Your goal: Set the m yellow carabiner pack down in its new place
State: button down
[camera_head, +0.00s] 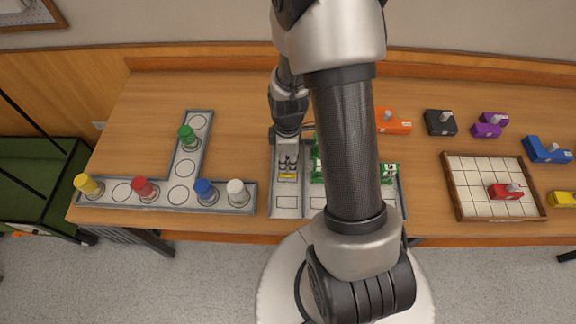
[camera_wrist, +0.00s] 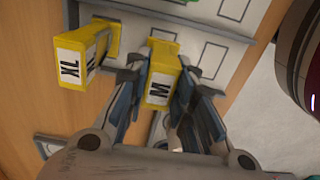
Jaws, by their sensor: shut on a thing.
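The M yellow carabiner pack (camera_wrist: 160,84) is between the two fingers of my gripper (camera_wrist: 158,76) in the wrist view, its black M on a white label facing the camera. The gripper is shut on it. A yellow pack marked XL (camera_wrist: 84,52) stands just left of it, apart from the M pack. Both are over or on the grey tray (camera_wrist: 225,50) with outlined slots; I cannot tell whether the M pack touches it. In the head view my gripper (camera_head: 288,164) is at the tray's (camera_head: 286,203) left part, and my arm hides much of the tray.
Green packs (camera_head: 389,172) stand in the tray on the right. A grey L-shaped board (camera_head: 182,168) with coloured-topped pieces lies left. A framed grid board (camera_head: 480,171) with a red piece lies right, with orange, black, purple and blue pieces around it. The back left tabletop is clear.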

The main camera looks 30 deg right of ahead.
aim_at(288, 166)
jog(key=shift+f+b, duration=0.35)
jog(key=shift+f, duration=1.15)
jog(key=shift+f, duration=0.1)
jog(key=c, duration=1.4)
grip_release()
jog(key=shift+o, duration=0.2)
notch_tip(288, 166, up, 12)
jog(key=p, duration=0.3)
jog(key=shift+f+p, duration=0.1)
jog(key=shift+p, duration=0.3)
jog(key=s+a+r+m+t, duration=0.1)
jog(key=s+a+r+m, duration=0.15)
jog(key=r, duration=0.55)
jog(key=s+a+r+m+t, duration=0.1)
jog(key=a+r+m, duration=0.25)
jog(key=r, duration=0.45)
jog(key=s+a+r+m+t, duration=0.2)
jog(key=s+a+r+m, duration=0.2)
jog(key=s+r, duration=0.4)
jog(key=shift+s+a+m+t, duration=0.35)
jog(key=shift+s+m, duration=0.25)
jog(key=shift+s, duration=0.45)
